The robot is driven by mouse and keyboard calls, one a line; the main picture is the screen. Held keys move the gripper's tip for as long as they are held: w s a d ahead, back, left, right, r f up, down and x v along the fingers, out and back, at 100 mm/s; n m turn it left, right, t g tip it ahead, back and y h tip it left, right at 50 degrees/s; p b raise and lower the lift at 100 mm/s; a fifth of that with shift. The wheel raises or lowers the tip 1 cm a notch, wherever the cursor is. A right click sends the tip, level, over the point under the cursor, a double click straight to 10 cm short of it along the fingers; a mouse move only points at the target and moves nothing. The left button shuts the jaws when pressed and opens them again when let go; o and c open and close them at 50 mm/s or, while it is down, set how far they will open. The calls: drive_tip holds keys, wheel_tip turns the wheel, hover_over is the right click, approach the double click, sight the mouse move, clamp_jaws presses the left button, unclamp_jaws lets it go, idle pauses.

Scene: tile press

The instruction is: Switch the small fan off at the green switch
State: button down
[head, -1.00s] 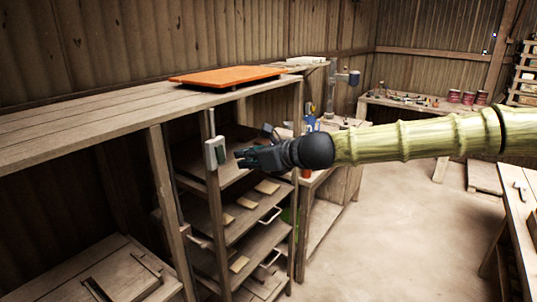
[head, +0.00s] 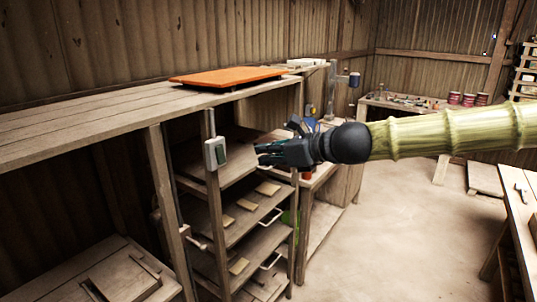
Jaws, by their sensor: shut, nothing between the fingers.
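The green switch (head: 221,152) sits in a pale box on an upright post of the wooden rack, left of the middle in the head view. My gripper (head: 258,154) is shut and empty, its fingertips pointing left toward the switch. In the picture a gap shows between the fingertips and the switch box. Whether the switch is pressed is too small to tell. I cannot make out the small fan for certain.
An orange board (head: 228,76) lies on the long wooden shelf top (head: 90,117) above the switch. Rack shelves with several small tan pieces (head: 247,205) are below my gripper. The floor (head: 400,230) to the right is clear.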

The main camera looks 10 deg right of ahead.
sight(220, 155)
drive_tip(key=shift+s+d+r, duration=0.1)
drive_tip(key=shift+s+d, duration=0.05)
drive_tip(key=shift+d, duration=0.1)
idle(0.4)
drive_tip(key=shift+t+y, duration=0.7)
drive_tip(key=shift+y, duration=0.1)
drive_tip(key=shift+s+d+f+b, duration=0.15)
drive_tip(key=shift+f+b, duration=0.65)
drive_tip(key=shift+b, duration=0.45)
drive_tip(key=shift+s+d+f+b, duration=0.1)
drive_tip(key=shift+f+b, duration=0.75)
drive_tip(key=shift+b, duration=0.45)
drive_tip(key=shift+s+d+f+b, duration=0.15)
drive_tip(key=shift+f+b, duration=0.65)
drive_tip(key=shift+b, duration=0.45)
drive_tip(key=shift+a, duration=0.1)
drive_tip(key=p+x, duration=0.3)
drive_tip(key=x, duration=1.1)
drive_tip(key=shift+p, duration=0.4)
drive_tip(key=shift+f+b, duration=0.15)
drive_tip(key=shift+b, duration=0.45)
